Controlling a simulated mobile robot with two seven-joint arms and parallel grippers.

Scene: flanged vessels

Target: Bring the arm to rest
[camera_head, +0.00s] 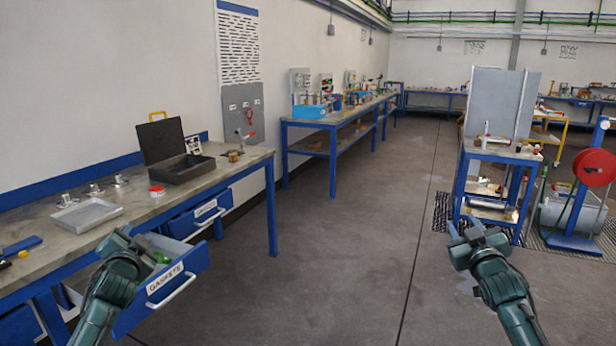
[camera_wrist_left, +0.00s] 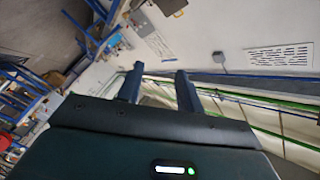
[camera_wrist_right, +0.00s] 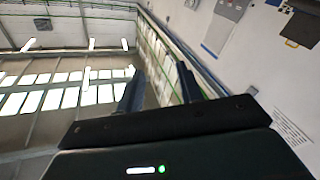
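My left gripper (camera_head: 122,240) is raised in front of the left workbench, overlapping the open drawer labelled GASKETS in the head view. In the left wrist view its two fingers (camera_wrist_left: 158,80) stand apart with nothing between them. My right gripper (camera_head: 466,230) is raised over the floor at the right, in front of a blue-legged bench. In the right wrist view its fingers (camera_wrist_right: 162,85) are also apart and empty. Both wrist cameras look toward the walls and ceiling. I cannot tell whether the left gripper touches the drawer.
The GASKETS drawer (camera_head: 160,285) stands pulled out, and another drawer (camera_head: 198,213) is partly out. A hose reel (camera_head: 593,168) stands right. The middle floor is clear.

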